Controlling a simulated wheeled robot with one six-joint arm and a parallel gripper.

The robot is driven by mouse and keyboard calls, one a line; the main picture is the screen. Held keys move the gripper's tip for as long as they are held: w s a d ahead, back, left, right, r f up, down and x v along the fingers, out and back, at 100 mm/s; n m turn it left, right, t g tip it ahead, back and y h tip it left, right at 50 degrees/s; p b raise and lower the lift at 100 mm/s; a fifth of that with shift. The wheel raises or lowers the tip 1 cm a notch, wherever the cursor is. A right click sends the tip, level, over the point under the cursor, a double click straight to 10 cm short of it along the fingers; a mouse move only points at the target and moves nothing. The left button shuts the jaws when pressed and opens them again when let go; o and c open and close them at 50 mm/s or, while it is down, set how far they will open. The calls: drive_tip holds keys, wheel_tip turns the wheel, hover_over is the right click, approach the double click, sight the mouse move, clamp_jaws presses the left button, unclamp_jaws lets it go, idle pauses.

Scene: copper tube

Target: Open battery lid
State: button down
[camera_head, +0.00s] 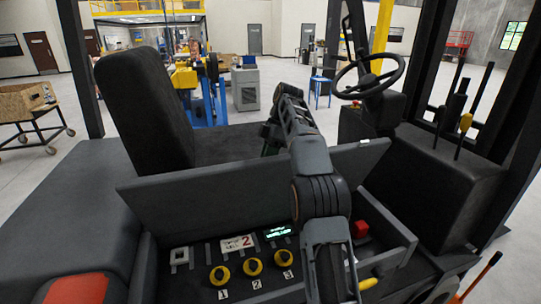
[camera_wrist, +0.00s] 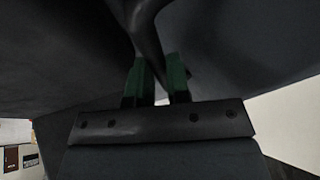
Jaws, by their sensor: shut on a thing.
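The battery lid (camera_head: 215,200) is a long dark grey panel in the head view. It stands raised and tilted, with a compartment showing in front of it. My gripper (camera_head: 270,140) is beyond the lid's upper edge, beside the black seat, and partly hidden by my arm and the lid. In the wrist view, the green fingers of my gripper (camera_wrist: 160,80) are shut on a dark curved handle (camera_wrist: 148,35). Dark surfaces lie close on both sides of it. Where the handle joins the lid is not clear.
The black seat (camera_head: 145,110) stands behind the lid. The steering wheel (camera_head: 370,75) and levers (camera_head: 466,122) are at right.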

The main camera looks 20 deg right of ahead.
drive_tip(key=shift+w+f, duration=0.15)
drive_tip(key=shift+f, duration=0.4)
drive_tip(key=c, duration=1.5)
unclamp_jaws()
drive_tip(key=o, duration=0.3)
drive_tip(key=shift+w, duration=0.35)
drive_tip(key=shift+o, duration=0.5)
drive_tip(key=shift+s+r, duration=0.1)
drive_tip(key=shift+s, duration=0.05)
drive_tip(key=shift+s+d, duration=0.1)
